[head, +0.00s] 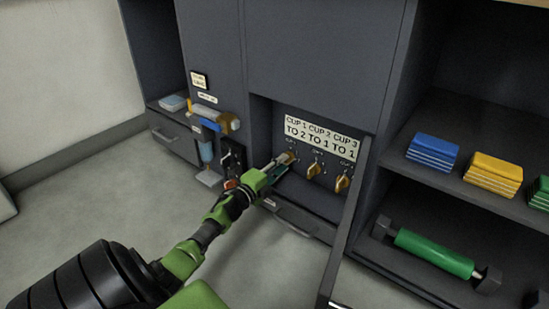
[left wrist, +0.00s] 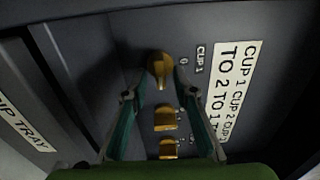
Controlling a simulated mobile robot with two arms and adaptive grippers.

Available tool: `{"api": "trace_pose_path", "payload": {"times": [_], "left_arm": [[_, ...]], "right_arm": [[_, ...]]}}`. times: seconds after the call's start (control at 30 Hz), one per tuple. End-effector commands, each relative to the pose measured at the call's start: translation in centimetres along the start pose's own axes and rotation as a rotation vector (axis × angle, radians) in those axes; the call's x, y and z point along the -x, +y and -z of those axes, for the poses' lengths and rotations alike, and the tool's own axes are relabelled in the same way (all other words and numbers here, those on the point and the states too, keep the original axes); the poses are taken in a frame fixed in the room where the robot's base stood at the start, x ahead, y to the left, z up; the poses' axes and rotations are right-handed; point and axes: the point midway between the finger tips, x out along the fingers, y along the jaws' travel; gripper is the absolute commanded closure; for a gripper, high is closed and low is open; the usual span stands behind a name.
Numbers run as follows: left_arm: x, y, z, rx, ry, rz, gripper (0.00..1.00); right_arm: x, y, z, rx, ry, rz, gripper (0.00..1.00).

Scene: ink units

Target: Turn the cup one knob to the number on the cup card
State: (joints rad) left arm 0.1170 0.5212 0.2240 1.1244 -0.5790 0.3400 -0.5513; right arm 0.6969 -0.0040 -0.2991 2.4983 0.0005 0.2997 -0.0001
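The cup card (head: 322,136) is a white strip at the back of an open recess; it reads CUP 1 TO 2, CUP 2 TO 1, CUP 3 TO 1. It also shows sideways in the left wrist view (left wrist: 234,90). The brass cup one knob (head: 289,157) is the leftmost of three below the card. My left gripper (head: 281,164) reaches into the recess at this knob. In the left wrist view, its fingers stand on either side of the cup one knob (left wrist: 161,70), with small gaps showing. My right gripper is out of view.
The cup two knob (head: 314,170) and cup three knob (head: 342,183) sit close to the right. An open door (head: 346,235) stands right of the recess. Shelves farther right hold a blue stack (head: 432,152), yellow stack (head: 493,173) and green roller (head: 434,253).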

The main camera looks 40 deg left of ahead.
Motion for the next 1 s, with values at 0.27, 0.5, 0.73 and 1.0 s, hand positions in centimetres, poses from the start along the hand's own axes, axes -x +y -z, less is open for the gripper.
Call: {"api": "trace_pose_path", "payload": {"times": [0.27,0.5,0.73,1.0], "left_arm": [[4.2,0.3,0.0,-0.002,0.001,-0.004,0.74],[8.7,0.1,0.0,-0.001,0.0,-0.003,0.74],[11.2,0.1,0.1,0.0,0.001,-0.002,0.74],[11.7,0.0,0.0,-0.001,0.001,-0.001,0.74]], "right_arm": [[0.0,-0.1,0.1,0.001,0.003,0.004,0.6],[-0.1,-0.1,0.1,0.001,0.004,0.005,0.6],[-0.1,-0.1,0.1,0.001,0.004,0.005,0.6],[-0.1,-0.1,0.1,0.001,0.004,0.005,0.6]]}}
